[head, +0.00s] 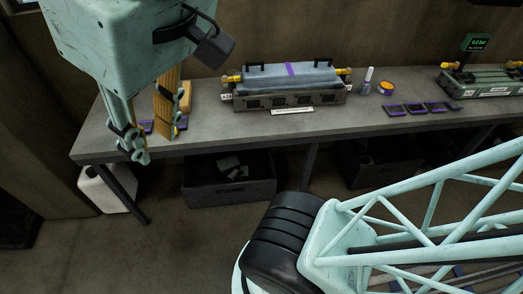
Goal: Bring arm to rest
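My gripper (158,138) hangs at the upper left under a large pale-teal housing, over the left end of the workbench (225,135). Its two jointed fingers stand apart with a gap between them, so it looks open. I see nothing clearly held. A yellow-orange upright piece (166,98) shows between and behind the fingers; I cannot tell whether it belongs to the gripper or stands on the bench. The fingers partly hide small purple-edged pieces on the bench.
A grey engine cover unit (290,87) with a purple strip sits mid-bench. Right of it are a small bottle (367,80), an orange-purple tin (386,88) and dark purple-edged trays (419,108). A green unit (485,84) and display (476,43) stand farther right. A dark crate (230,187) and white canister (106,190) are below.

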